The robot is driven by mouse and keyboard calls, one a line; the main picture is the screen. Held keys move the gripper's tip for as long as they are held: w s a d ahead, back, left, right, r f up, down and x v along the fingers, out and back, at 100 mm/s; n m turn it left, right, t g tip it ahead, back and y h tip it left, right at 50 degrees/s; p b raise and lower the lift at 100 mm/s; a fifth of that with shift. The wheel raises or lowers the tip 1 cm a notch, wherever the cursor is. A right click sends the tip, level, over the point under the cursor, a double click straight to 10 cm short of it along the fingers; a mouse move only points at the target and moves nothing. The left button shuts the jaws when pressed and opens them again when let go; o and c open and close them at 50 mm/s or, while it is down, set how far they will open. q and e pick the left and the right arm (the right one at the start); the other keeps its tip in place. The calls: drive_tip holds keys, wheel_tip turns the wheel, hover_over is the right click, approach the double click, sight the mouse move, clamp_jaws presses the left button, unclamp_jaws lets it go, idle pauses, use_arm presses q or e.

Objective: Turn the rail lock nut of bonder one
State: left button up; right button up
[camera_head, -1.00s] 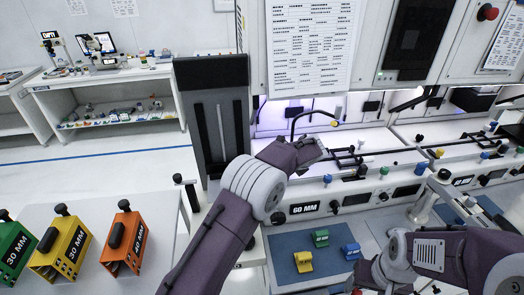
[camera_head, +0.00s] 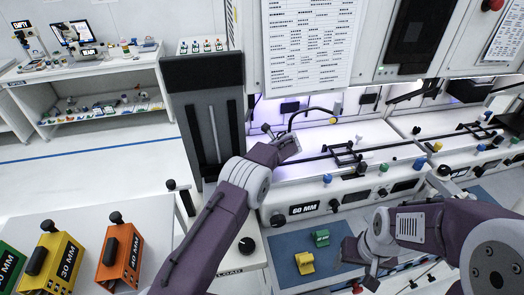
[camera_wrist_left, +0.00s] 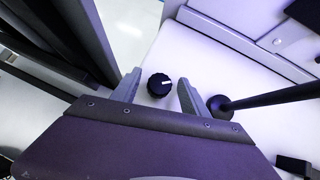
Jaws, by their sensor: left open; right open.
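A black knob (camera_wrist_left: 158,84) with a white index mark stands on the white bonder top in the left wrist view, and I take it for the rail lock nut. It shows between the two fingers of my left gripper (camera_wrist_left: 157,88), which is open; I cannot tell how far below the fingertips it is. In the head view my left gripper (camera_head: 287,143) is over the back left of the bonder marked 60 MM (camera_head: 303,209). My right gripper (camera_head: 366,268) is open, over the blue mat in front of the bonder, seemingly holding nothing.
A black rod (camera_wrist_left: 268,97) rises right beside my left gripper's fingers. A tall dark panel (camera_head: 212,130) stands left of the bonder. Yellow (camera_head: 305,263) and green (camera_head: 321,237) blocks lie on the mat (camera_head: 281,244). Orange (camera_head: 120,256) and yellow (camera_head: 52,262) cases stand at lower left.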

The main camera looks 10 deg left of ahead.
use_arm(q)
drive_tip(key=shift+w+a+f, duration=0.2)
drive_tip(key=shift+f, duration=0.05)
drive_tip(key=shift+s+d, duration=0.1)
drive_tip(key=shift+s, duration=0.05)
clamp_jaws()
drive_tip(key=m+t+h, duration=0.1)
drive_tip(key=m+h, duration=0.1)
drive_tip(key=m, duration=0.1)
drive_tip(key=shift+r, duration=0.1)
drive_tip(key=shift+m+t+h, duration=0.3)
drive_tip(key=shift+m+h, duration=0.3)
drive_tip(key=shift+m, duration=0.2)
unclamp_jaws()
